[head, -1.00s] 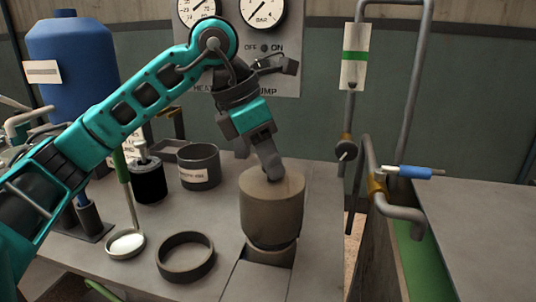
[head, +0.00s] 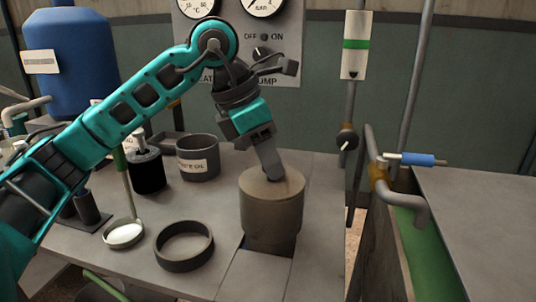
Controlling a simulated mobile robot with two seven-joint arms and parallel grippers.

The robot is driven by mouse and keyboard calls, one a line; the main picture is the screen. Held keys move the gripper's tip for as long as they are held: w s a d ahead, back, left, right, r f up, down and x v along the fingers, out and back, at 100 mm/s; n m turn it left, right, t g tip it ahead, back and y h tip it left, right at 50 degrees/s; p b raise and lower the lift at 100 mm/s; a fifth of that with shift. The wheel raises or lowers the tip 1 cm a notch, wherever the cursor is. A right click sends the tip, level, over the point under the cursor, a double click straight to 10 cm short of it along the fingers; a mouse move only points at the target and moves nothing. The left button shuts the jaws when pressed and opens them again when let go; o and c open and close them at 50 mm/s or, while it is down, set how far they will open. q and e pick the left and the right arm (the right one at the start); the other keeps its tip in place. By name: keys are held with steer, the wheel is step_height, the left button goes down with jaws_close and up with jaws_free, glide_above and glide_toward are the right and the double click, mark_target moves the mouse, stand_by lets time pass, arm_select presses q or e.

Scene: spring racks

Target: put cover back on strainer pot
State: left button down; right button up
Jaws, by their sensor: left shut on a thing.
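My left gripper (head: 270,166) reaches down from above and is shut on the top of the cover (head: 272,208), a grey-brown upright cylinder with a flat top. The grip point is partly hidden by the fingers. Below the cover, a narrower dark part (head: 270,245) shows, which looks like the strainer pot at the front edge of the grey bench. The cover hides most of it, and I cannot tell whether the cover touches it. My right gripper is not in view.
A dark open ring (head: 185,246) lies on the bench (head: 100,262) to the left. Pipes with a blue-handled valve (head: 415,159) rise at the right.

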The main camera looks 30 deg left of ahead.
arm_select(q)
steer(key=shift+f+b, duration=1.1)
steer(key=shift+f, duration=0.4)
steer(key=c, duration=0.7)
jaws_free()
steer(key=shift+o, duration=0.2)
steer(key=p+v, duration=0.3)
steer(key=v, duration=1)
steer(key=shift+s+f, duration=0.1)
steer(key=shift+s, duration=0.05)
